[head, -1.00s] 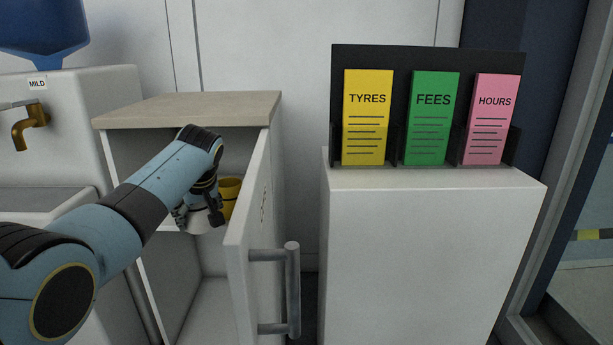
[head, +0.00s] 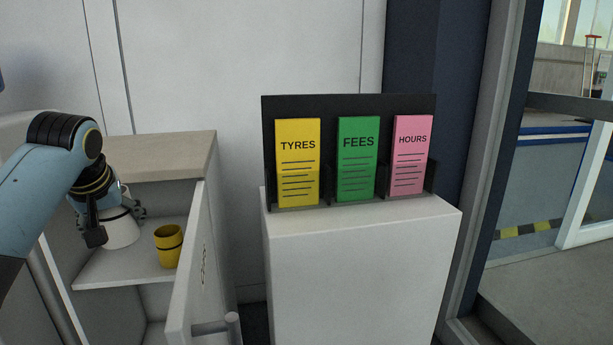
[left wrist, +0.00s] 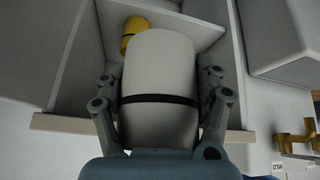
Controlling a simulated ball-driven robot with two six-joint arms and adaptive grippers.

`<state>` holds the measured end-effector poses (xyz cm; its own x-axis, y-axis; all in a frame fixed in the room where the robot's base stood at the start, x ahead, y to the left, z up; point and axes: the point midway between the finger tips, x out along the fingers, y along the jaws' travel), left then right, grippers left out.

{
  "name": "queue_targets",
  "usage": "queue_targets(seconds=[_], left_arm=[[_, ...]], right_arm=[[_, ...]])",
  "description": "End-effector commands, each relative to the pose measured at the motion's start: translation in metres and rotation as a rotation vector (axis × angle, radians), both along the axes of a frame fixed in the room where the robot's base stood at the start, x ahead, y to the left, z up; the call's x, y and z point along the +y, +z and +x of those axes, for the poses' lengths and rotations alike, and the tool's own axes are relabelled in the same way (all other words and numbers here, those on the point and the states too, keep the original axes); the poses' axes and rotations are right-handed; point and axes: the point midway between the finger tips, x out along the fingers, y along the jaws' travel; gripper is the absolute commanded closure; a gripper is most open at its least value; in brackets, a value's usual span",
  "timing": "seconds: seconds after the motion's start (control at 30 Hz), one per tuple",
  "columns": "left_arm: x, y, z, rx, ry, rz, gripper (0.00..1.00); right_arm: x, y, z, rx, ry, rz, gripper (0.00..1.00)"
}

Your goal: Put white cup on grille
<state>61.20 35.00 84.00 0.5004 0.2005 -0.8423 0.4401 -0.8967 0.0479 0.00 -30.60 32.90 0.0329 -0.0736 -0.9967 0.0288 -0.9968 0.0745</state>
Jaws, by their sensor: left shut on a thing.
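The white cup (head: 122,231), with a dark band, is in my left gripper (head: 117,222) in front of the open cabinet at the left. The fingers are shut on its two sides. In the left wrist view the white cup (left wrist: 160,75) fills the middle between the fingers (left wrist: 160,110), with the cabinet interior behind it. I cannot tell how far its base is from the shelf. I cannot make out the grille in either current view. My right gripper is not in view.
A yellow cup (head: 168,246) stands on the cabinet shelf (head: 140,270). The open door (head: 196,265) is to its right. A brass tap (left wrist: 300,137) shows in the left wrist view. A white cabinet (head: 360,270) carries a leaflet rack (head: 350,107).

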Motion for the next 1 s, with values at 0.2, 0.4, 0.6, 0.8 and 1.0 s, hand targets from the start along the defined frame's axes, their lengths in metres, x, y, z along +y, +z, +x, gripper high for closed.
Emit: queue_targets(seconds=[0.2, 0.4, 0.6, 0.8, 1.0], left_arm=[[-0.075, 0.069, -0.072, -0.005, -0.583, 0.006, 0.56], [-0.125, 0.109, -0.141, -0.001, -1.092, 0.007, 0.55], [-0.143, 0.119, -0.176, -0.002, -1.369, 0.0, 0.55], [-0.144, 0.118, -0.179, -0.004, -1.443, -0.001, 0.55], [-0.144, 0.118, -0.179, -0.006, -1.44, -0.002, 0.55]], right_arm=[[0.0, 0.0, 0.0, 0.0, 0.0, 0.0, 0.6], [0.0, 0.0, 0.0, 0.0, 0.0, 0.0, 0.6], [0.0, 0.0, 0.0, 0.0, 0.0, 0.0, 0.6], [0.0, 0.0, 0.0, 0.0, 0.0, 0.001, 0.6], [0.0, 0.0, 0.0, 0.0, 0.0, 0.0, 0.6]])
